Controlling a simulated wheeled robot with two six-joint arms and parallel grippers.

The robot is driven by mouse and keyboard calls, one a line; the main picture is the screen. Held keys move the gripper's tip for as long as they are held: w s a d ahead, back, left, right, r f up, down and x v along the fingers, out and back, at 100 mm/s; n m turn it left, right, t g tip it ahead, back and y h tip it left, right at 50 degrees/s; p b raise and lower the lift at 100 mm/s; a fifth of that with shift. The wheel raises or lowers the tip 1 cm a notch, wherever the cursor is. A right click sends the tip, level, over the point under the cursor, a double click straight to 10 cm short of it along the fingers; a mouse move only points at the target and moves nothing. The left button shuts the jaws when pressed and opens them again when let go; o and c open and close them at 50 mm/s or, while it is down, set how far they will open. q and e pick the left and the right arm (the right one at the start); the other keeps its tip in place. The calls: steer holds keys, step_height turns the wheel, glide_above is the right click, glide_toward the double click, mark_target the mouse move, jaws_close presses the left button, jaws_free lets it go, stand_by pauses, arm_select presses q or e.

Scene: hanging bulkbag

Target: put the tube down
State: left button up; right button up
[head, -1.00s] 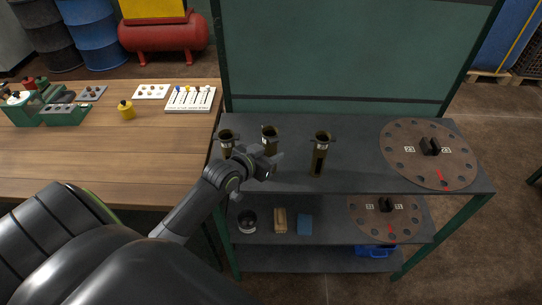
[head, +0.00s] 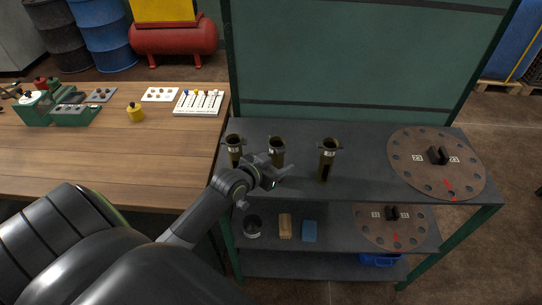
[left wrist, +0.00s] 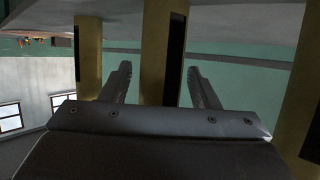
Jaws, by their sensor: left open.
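Three brass-olive tubes with dark flared tops stand upright on the dark top shelf (head: 350,185): a left tube (head: 234,147), a middle tube (head: 277,146) and a right tube (head: 326,162). My left gripper (head: 277,170) is in front of the middle tube and hides its lower part. In the left wrist view, the open fingers (left wrist: 158,82) lie on either side of a tube (left wrist: 155,50), with gaps visible at both sides. Other tubes show left (left wrist: 88,60) and right (left wrist: 303,110) of it. My right gripper is not in view.
A brown disc with holes (head: 413,180) lies on the shelf's right. A lower shelf holds a dark jar (head: 252,226), a tan block (head: 285,226), a blue block (head: 309,231) and another disc (head: 370,236). A wooden table (head: 130,155) adjoins at left.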

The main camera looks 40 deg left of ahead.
arm_select(q)
steer(key=b+v, duration=0.1)
steer(key=v, duration=1.1)
